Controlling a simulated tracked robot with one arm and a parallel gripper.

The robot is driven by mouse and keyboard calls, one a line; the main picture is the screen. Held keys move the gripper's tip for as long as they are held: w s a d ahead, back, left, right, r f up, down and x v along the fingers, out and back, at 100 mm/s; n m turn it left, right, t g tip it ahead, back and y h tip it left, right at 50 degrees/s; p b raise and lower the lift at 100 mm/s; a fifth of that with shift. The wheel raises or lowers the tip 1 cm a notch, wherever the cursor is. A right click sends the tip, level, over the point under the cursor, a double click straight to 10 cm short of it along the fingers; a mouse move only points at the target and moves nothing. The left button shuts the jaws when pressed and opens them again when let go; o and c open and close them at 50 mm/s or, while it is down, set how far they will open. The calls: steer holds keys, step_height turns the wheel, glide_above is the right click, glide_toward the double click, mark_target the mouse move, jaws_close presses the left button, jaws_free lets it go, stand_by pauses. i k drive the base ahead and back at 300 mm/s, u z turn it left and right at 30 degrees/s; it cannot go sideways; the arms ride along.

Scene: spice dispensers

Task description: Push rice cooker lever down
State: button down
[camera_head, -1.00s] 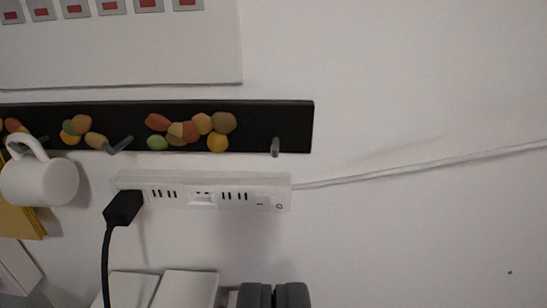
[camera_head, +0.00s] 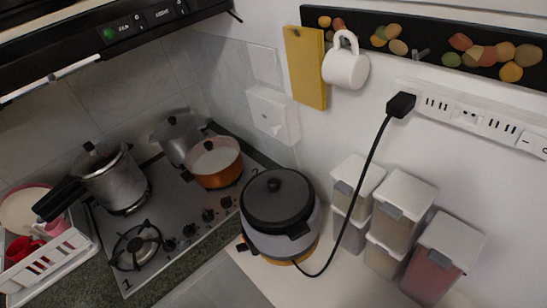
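The rice cooker (camera_head: 265,240) stands on the white counter, right of the stove. It has a pale grey body and a shut dark lid (camera_head: 277,200) with a round knob. A dark tab (camera_head: 299,231) sticks out at the lid's rim, on the side towards the containers. I cannot make out a lever on the body. A black cord (camera_head: 364,175) runs from near the cooker's base up to a plug in the white wall power strip (camera_head: 457,115). My gripper is not in view now, so its distance from the cooker cannot be seen.
Several white-lidded containers (camera_head: 400,212) stand right of the cooker, behind the cord. The steel stove (camera_head: 172,215) at left holds a pressure cooker (camera_head: 113,182) and an orange pot (camera_head: 216,165). A white mug (camera_head: 346,68) hangs above. A dish rack (camera_head: 50,255) is far left.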

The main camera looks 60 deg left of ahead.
mark_target(243, 247)
steer(key=u, duration=0.2)
steer(key=k, duration=0.75)
steer(key=u, duration=0.7)
